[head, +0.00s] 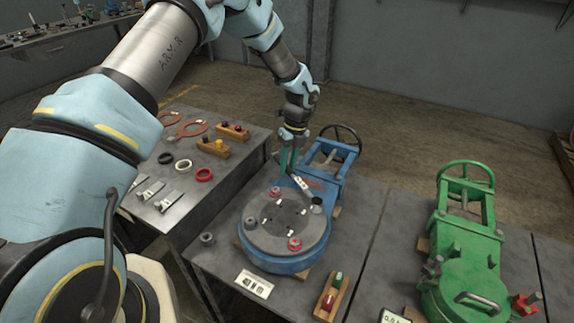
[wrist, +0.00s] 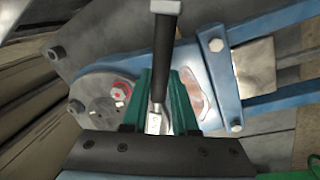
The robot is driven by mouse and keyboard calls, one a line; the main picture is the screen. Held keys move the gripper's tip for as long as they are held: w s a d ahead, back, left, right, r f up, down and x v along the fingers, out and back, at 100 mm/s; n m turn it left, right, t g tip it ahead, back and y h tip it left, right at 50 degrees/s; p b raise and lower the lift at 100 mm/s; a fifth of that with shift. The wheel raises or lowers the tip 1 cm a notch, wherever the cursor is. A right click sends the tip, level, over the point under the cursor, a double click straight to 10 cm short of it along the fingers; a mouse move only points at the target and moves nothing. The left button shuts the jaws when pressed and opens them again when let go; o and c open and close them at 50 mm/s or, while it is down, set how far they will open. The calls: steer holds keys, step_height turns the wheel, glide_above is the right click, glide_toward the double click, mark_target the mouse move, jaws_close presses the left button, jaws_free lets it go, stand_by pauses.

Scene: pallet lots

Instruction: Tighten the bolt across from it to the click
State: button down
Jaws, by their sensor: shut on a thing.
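My gripper (head: 288,163) is shut on a wrench (head: 302,186) with a pale handle section and a dark shaft. In the wrist view the green fingers (wrist: 161,103) grip the wrench (wrist: 165,60) near its pale end. Red-marked bolts stand at the cover's back (head: 275,193) and front right (head: 294,244). A grey bolt (head: 251,223) is at the left. A red-marked bolt (wrist: 121,90) shows in the wrist view.
A green valve (head: 465,270) stands on the right. A wooden block with red and green buttons (head: 331,296) and a white card (head: 254,284) lie in front. A loose grey nut (head: 207,239) is left of the blue valve. The left table (head: 222,177) holds rings and blocks.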

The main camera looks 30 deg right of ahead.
steer(key=shift+d, duration=0.25)
steer(key=shift+d+m, duration=0.35)
steer(key=shift+m, duration=0.05)
steer(key=shift+d+m, duration=0.3)
steer(key=shift+d, duration=0.15)
steer(key=shift+s+d+m, duration=0.15)
steer(key=shift+d+m, duration=0.15)
steer(key=shift+d, duration=0.1)
steer(key=shift+d+m+t, duration=0.3)
steer(key=shift+d, duration=0.05)
stand_by(0.3)
steer(key=shift+s+d, duration=0.15)
steer(key=shift+d, duration=0.2)
steer(key=shift+m, duration=0.3)
steer(key=shift+s+d, duration=0.1)
steer(key=shift+d, duration=0.2)
steer(key=shift+s+d+m, duration=0.15)
steer(key=shift+d+m, duration=0.35)
